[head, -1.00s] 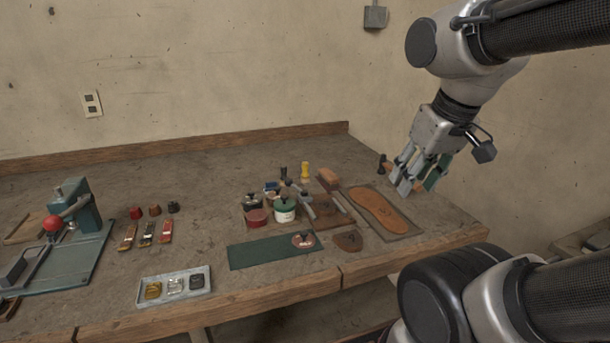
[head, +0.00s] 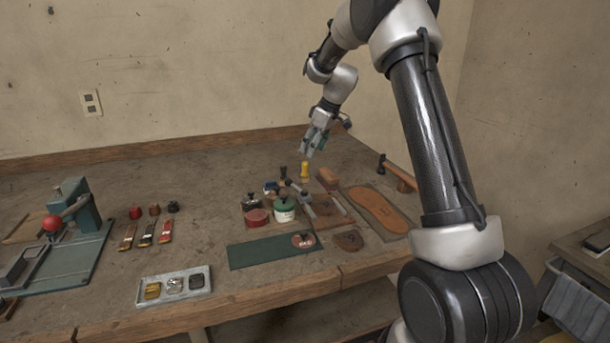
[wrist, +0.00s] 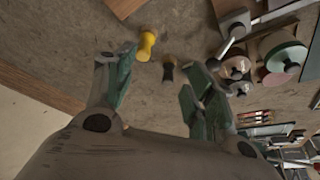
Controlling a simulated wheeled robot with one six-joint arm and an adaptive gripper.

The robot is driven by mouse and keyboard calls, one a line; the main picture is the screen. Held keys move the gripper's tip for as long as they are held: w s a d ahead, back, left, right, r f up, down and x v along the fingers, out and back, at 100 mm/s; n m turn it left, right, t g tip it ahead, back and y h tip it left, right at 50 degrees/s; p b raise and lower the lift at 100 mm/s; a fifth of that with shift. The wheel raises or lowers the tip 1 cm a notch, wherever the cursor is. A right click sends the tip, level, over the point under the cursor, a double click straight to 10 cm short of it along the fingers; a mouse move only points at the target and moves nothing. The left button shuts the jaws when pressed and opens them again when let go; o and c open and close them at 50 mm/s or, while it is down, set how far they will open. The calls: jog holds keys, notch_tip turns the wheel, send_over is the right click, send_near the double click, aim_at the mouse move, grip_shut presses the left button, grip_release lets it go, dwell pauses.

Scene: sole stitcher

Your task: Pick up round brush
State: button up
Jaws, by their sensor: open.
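My gripper (head: 312,148) is open and empty above the back of the bench, behind the tool cluster. In the wrist view its fingers (wrist: 162,68) stand apart, with a small dark item with a tan end (wrist: 168,68) showing between them, below and untouched. That item stands upright in the head view (head: 283,172) and may be the round brush, but it is too small to be sure. A yellow waisted tool (head: 305,170) stands just right of it and shows near the left fingertip in the wrist view (wrist: 147,44).
A green jar (head: 284,209), a red tin (head: 257,218) and metal tools crowd in front. A wooden block (head: 327,178), a sole on a board (head: 378,208) and a hammer (head: 398,176) lie right.

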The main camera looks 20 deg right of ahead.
aim_at(306, 163)
jog(key=shift+n, duration=0.4)
jog(key=w+f, duration=0.1)
jog(key=f, duration=0.1)
jog(key=w+f, duration=0.2)
jog(key=f, duration=0.1)
jog(key=w+f, duration=0.1)
jog(key=f, duration=0.1)
jog(key=shift+w+a+f, duration=0.35)
jog(key=shift+a, duration=0.05)
jog(key=x, duration=0.4)
jog(key=shift+w+a+f, duration=0.15)
jog(key=shift+w+f, duration=0.05)
jog(key=shift+f, duration=0.15)
jog(key=c, duration=1)
